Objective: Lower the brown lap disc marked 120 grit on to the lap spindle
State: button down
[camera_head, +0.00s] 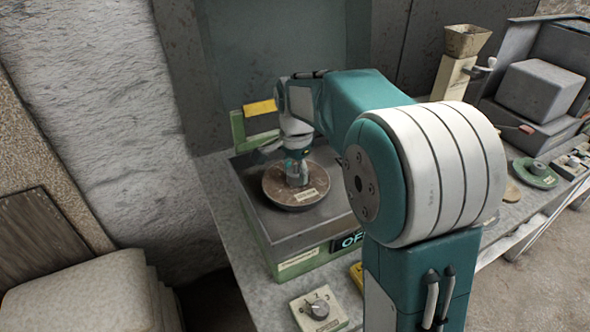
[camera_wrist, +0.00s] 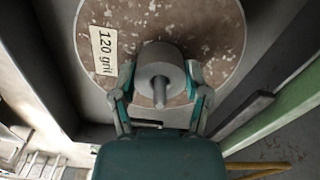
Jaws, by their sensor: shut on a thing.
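The brown lap disc (camera_head: 283,189) is speckled with pale marks and lies roughly level inside the grey tray of the green lap machine (camera_head: 262,236). Its label reads 120 grit in the wrist view (camera_wrist: 103,50). My gripper (camera_head: 297,178) is above the disc's middle. In the wrist view its two fingers (camera_wrist: 160,82) are shut on the disc's round grey hub (camera_wrist: 158,59), one on each side.
A box with a dial (camera_head: 317,308) stands in front on the bench. A yellow piece (camera_head: 357,273) lies beside it. A green disc (camera_head: 535,173) and a hopper (camera_head: 467,42) are farther right. My arm covers the bench's middle.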

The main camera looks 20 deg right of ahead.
jog(key=shift+f, duration=0.7)
grip_release()
dwell(0.4)
jog(key=shift+r, duration=2)
